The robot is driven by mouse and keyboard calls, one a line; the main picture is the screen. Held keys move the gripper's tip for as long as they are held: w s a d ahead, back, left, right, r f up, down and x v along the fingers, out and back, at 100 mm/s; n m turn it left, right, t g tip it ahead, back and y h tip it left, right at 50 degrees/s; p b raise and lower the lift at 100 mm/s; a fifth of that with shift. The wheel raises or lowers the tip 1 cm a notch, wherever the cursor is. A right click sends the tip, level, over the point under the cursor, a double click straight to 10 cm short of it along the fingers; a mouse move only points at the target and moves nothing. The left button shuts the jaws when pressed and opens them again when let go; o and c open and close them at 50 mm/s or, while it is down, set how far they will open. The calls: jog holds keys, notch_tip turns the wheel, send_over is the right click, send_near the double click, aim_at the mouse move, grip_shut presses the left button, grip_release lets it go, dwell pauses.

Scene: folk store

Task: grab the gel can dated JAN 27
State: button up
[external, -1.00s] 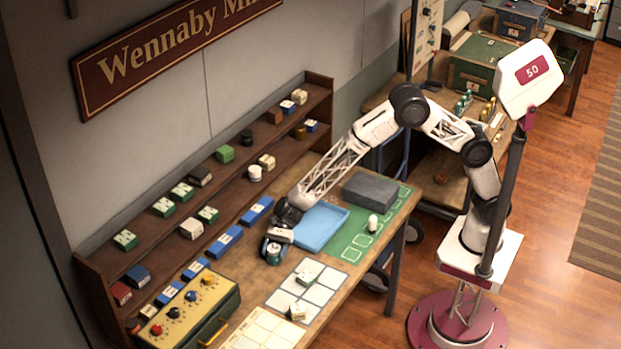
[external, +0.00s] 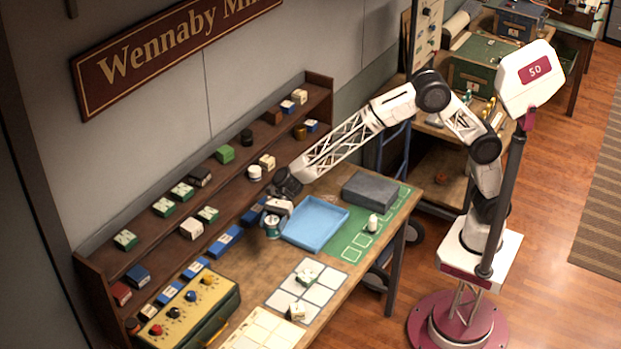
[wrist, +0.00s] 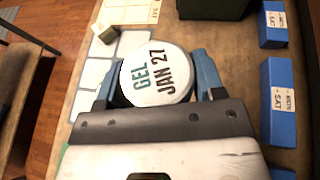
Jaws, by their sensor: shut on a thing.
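The gel can (wrist: 157,72) has a round white lid that reads "GEL JAN 27" in the wrist view. My gripper (wrist: 155,85) is shut on it, with one blue finger on each side of the can. In the external view, my gripper (external: 277,210) is over the workbench, and the can (external: 273,227) hangs below it, white with a green band. It appears to be held above the bench top, left of the blue tray (external: 290,234).
The blue tray and a grey box (external: 369,191) are to the right. A small white container (external: 373,223) stands on the green mat (external: 350,245). A white grid sheet (external: 322,294) bears small boxes. A yellow control box (external: 195,312) and blue blocks (external: 225,241) lie left, before a stocked shelf (external: 320,95).

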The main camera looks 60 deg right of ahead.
aim_at(272, 220)
jog(key=shift+r, duration=1.85)
